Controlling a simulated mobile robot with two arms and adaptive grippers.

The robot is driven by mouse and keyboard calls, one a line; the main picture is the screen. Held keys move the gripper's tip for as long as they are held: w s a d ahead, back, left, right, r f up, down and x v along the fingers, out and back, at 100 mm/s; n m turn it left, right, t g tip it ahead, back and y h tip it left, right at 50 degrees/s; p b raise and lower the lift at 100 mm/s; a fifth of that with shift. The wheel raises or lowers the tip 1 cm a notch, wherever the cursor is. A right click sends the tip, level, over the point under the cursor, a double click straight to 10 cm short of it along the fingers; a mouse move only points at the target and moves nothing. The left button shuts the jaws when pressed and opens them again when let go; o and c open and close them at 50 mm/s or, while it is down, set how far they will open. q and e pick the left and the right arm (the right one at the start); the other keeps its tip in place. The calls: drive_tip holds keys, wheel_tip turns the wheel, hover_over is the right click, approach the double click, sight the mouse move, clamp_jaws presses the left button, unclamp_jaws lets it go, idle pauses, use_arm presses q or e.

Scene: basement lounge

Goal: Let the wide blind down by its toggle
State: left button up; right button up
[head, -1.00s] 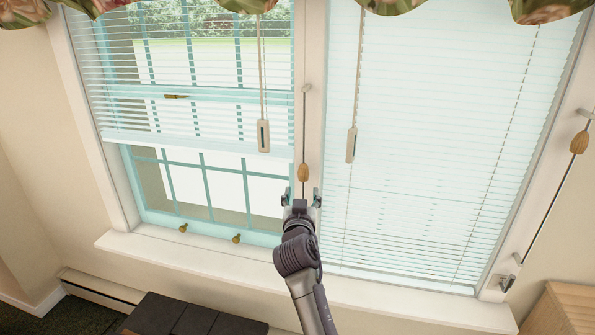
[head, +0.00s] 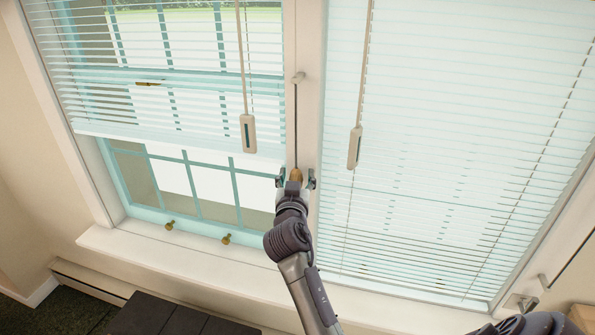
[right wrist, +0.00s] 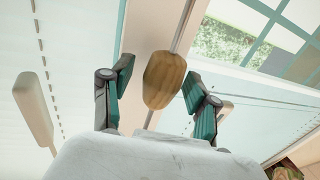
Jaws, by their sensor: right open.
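The left blind (head: 180,108) is part-way down, with bare window panes below its bottom rail. The right blind (head: 440,150) hangs down close to the sill. A wooden toggle (head: 296,174) hangs on a cord along the post between the two windows. My right gripper (head: 296,181) is open, with one finger on each side of this toggle. In the right wrist view the toggle (right wrist: 164,80) is between the open fingers, with a visible gap on each side. My left gripper is not in view.
A pale wand (head: 248,133) hangs before the left blind, and another (head: 354,148) hangs before the right blind, near my gripper. The white sill (head: 150,250) runs below. A dark piece of furniture (head: 165,315) stands at the bottom left.

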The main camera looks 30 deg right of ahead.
drive_tip(key=shift+s+a+r, duration=0.15)
drive_tip(key=shift+a, duration=0.05)
drive_tip(key=shift+c, duration=0.5)
clamp_jaws()
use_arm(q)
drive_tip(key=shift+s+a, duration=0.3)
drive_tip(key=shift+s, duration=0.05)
